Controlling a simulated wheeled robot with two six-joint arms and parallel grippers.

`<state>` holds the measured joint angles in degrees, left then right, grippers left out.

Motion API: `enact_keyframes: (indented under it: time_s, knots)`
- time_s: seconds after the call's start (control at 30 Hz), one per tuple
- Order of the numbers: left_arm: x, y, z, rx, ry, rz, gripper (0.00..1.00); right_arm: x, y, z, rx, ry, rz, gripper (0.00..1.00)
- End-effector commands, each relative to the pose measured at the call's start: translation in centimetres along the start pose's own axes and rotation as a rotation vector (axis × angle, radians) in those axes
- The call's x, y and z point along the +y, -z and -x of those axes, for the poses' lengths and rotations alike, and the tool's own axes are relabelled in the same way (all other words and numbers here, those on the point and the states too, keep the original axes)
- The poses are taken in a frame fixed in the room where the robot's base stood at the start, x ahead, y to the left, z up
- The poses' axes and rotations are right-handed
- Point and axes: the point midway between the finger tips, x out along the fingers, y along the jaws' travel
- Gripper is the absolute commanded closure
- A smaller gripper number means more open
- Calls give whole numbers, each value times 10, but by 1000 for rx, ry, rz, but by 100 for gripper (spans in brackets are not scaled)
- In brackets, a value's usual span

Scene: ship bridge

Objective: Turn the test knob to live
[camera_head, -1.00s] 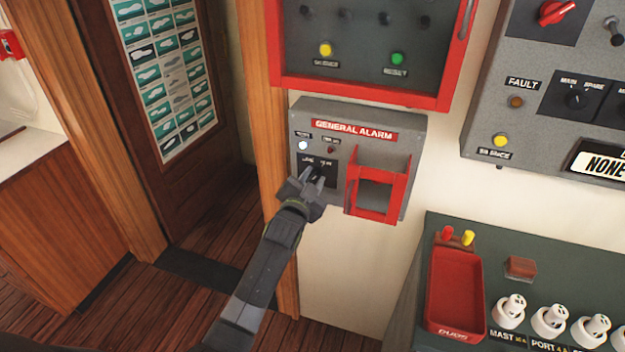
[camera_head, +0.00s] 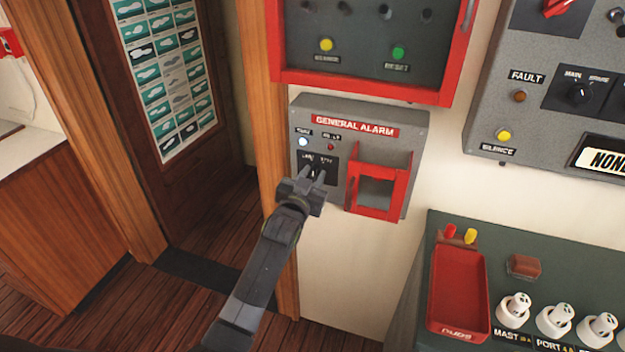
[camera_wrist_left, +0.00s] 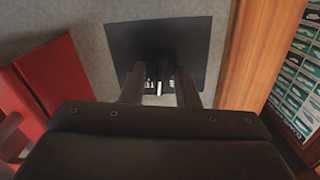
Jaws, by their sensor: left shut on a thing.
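The test knob (camera_wrist_left: 159,72) is a small dark knob on a black plate (camera_wrist_left: 123,43), on the left of the grey General Alarm box (camera_head: 415,130). It is mostly hidden behind my fingers, and I cannot read which way it points. My left gripper (camera_head: 313,175) reaches up to the plate from below, and its two fingers are shut on the knob. In the left wrist view the fingers (camera_wrist_left: 160,82) stand on either side of the knob. My right gripper does not show.
A red guard frame (camera_head: 407,185) sticks out just right of the knob. A red-framed cabinet (camera_head: 360,90) hangs above the box, and a wooden post (camera_head: 262,90) stands at its left. A console with a red tray (camera_head: 433,300) is at the lower right.

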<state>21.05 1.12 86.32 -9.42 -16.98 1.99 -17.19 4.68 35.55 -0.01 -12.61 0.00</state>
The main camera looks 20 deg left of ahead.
Motion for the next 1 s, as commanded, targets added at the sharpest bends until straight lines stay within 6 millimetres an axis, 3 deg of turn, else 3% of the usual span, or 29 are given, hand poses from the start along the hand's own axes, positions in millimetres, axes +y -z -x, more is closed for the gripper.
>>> enact_keyframes:
  time_s: [0.6,1.0]
  knots:
    - [-2,-2,0,-2,1,555,95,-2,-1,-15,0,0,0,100]
    - [-2,-2,0,-3,1,750,95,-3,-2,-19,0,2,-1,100]
